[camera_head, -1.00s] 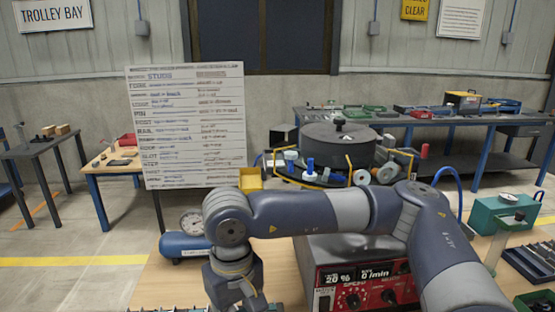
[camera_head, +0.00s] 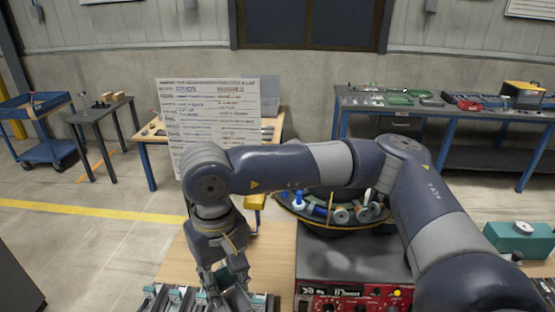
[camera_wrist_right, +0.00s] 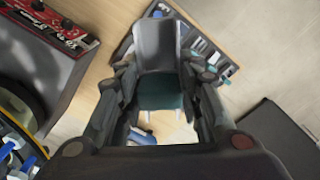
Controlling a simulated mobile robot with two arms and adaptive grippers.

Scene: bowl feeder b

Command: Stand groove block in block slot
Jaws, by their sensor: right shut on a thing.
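My right gripper (camera_head: 226,290) hangs low at the front of the wooden bench in the head view. It is shut on a grey and dark teal block, seen between the fingers in the right wrist view (camera_wrist_right: 160,92), which I take to be the groove block. In the head view the fingers hide most of the block. A rack (camera_head: 178,297) with several grey and teal pieces lies at the bottom edge, close to the gripper. Which part of it is the block slot, I cannot tell. My left gripper is not in view.
The red control box (camera_head: 350,291) and the bowl feeder (camera_head: 335,222) stand to the right of my gripper. A white board (camera_head: 215,120) with writing stands behind the bench. Bare bench top (camera_head: 275,245) lies between the gripper and the control box.

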